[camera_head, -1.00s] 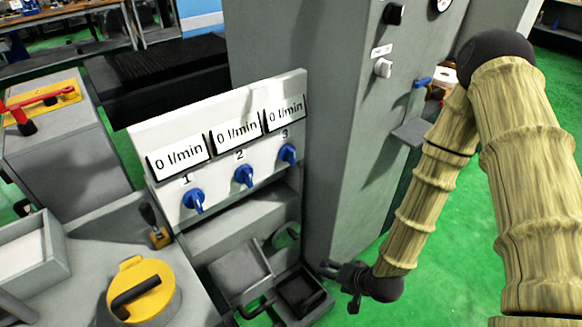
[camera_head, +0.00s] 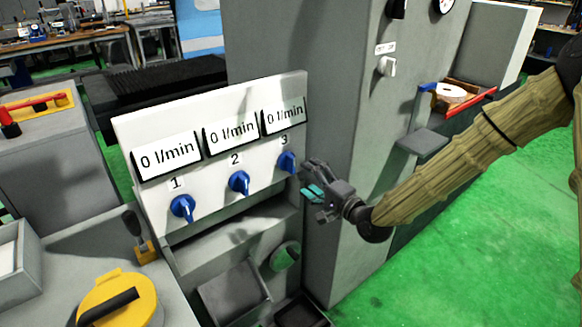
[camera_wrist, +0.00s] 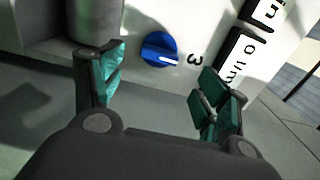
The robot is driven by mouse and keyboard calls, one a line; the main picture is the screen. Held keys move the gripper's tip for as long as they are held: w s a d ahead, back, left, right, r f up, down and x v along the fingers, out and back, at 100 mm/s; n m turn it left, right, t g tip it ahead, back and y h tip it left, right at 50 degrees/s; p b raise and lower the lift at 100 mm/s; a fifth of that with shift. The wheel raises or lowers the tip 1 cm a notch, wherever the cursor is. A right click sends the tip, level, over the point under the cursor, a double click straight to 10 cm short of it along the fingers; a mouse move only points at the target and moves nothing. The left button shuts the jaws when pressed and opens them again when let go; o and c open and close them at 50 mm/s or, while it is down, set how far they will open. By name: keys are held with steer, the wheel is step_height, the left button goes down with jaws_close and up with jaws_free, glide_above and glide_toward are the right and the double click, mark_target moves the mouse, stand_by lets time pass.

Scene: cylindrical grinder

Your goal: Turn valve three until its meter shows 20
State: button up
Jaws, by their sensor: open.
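Valve three is a blue knob (camera_head: 287,162) under the label 3 on the right end of the white panel (camera_head: 215,192). Its meter (camera_head: 284,116) reads 0 l/min. My gripper (camera_head: 310,180) is just right of and slightly below the knob, apart from it. In the wrist view the blue knob (camera_wrist: 159,49) lies ahead, between the directions of the two spread teal-padded fingers of my gripper (camera_wrist: 160,88). The fingers are open and empty. The knob's pale pointer mark shows in the wrist view.
Valve one (camera_head: 183,208) and valve two (camera_head: 239,183) sit left of valve three, their meters also at 0 l/min. A tall grey cabinet (camera_head: 345,130) stands close behind my gripper. A yellow round cap (camera_head: 118,302) is at the lower left. Green floor is clear at right.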

mark_target(294, 167)
steer(key=x, duration=0.9)
steer(key=shift+p, duration=0.3)
steer(key=c, duration=1)
